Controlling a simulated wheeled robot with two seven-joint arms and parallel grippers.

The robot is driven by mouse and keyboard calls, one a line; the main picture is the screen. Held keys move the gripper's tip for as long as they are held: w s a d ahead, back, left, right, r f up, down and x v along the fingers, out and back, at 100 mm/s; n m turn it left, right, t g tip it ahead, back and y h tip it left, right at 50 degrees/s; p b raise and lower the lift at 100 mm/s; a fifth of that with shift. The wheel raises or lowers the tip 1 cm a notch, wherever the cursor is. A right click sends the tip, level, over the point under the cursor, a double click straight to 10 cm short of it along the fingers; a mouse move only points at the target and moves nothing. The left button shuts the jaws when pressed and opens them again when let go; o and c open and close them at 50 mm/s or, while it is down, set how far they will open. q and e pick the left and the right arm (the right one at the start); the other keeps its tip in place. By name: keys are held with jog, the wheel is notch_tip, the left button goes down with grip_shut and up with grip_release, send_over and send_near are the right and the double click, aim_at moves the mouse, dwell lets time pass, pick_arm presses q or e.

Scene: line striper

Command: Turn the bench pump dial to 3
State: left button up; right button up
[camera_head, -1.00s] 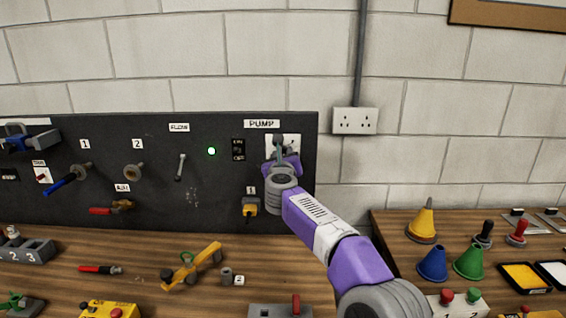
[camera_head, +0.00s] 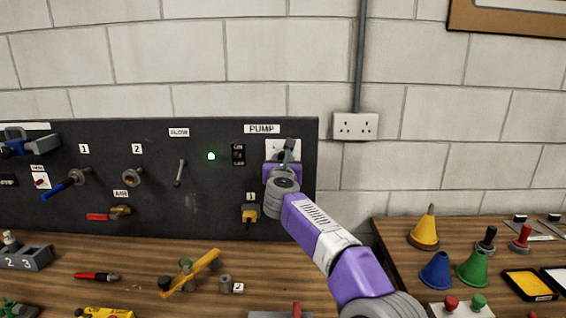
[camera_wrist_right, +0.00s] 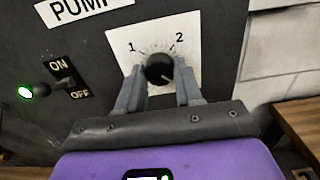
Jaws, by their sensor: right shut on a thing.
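The pump dial is a round black knob (camera_wrist_right: 159,69) on a white plate (camera_wrist_right: 190,30) below the PUMP label (camera_head: 262,129). In the right wrist view, the numbers 1 and 2 show above the knob; no 3 is visible. A pale mark seems to lie on the knob's lower right, but its exact reading is unclear. My right gripper (camera_wrist_right: 158,82) is shut on the knob, one finger on each side. In the head view, my right gripper (camera_head: 285,160) covers most of the plate. My left gripper is out of view.
An ON/OFF switch (camera_wrist_right: 66,80) and a lit green lamp (camera_wrist_right: 25,92) are left of the dial. A yellow-and-black fitting (camera_head: 249,213) sits below on the dark panel (camera_head: 220,215). Cones, including a yellow one (camera_head: 424,232), stand on the right bench.

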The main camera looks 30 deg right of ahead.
jog(key=shift+r, duration=0.2)
jog(key=o, duration=1)
jog(key=shift+f, duration=0.15)
jog(key=shift+o, duration=0.2)
jog(key=v, duration=0.7)
jog(key=shift+s+a, duration=0.15)
jog(key=shift+s, duration=0.1)
